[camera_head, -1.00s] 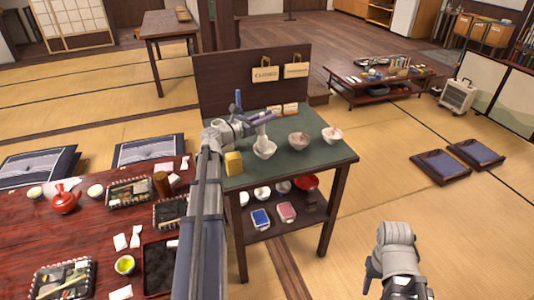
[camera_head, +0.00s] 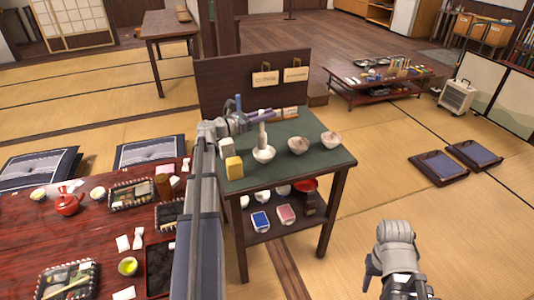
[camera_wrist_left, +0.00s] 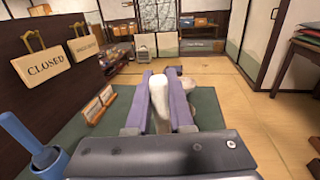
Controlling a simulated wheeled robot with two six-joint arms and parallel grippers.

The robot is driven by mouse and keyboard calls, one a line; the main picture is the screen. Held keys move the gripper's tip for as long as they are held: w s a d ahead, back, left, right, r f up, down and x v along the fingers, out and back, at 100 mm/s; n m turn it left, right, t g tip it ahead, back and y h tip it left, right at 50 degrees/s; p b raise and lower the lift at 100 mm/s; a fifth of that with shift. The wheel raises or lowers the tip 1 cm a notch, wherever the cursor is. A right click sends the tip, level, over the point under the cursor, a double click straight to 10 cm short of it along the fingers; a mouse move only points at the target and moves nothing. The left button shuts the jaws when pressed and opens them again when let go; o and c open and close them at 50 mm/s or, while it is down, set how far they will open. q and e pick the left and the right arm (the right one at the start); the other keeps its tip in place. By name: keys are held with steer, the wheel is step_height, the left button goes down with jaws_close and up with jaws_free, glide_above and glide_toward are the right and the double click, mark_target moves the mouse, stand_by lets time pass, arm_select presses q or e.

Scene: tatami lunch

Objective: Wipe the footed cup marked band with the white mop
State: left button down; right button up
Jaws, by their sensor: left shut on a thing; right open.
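My left gripper (camera_head: 266,115) is shut on the white mop (camera_head: 262,136), over the green-topped stand. The mop points down, its lower end at the leftmost pale cup (camera_head: 264,154); whether it touches the inside is unclear. In the left wrist view the mop (camera_wrist_left: 159,98) sits between the purple fingers of my left gripper (camera_wrist_left: 163,78). Two more cups, a middle one (camera_head: 299,146) and a right one (camera_head: 331,141), stand to the right with darker marks. The markings are too small to tell which is marked band. My right gripper (camera_head: 397,286) is open and empty at the lower right.
A dark back panel (camera_head: 225,85) carries hanging signs. A blue-handled tool (camera_wrist_left: 28,138) stands close on the left. The red table (camera_head: 100,235) is left of the stand.

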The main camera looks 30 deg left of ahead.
step_height(320, 180, up, 6)
steer(key=p, duration=0.5)
steer(key=shift+r+p, duration=0.2)
steer(key=shift+p, duration=0.15)
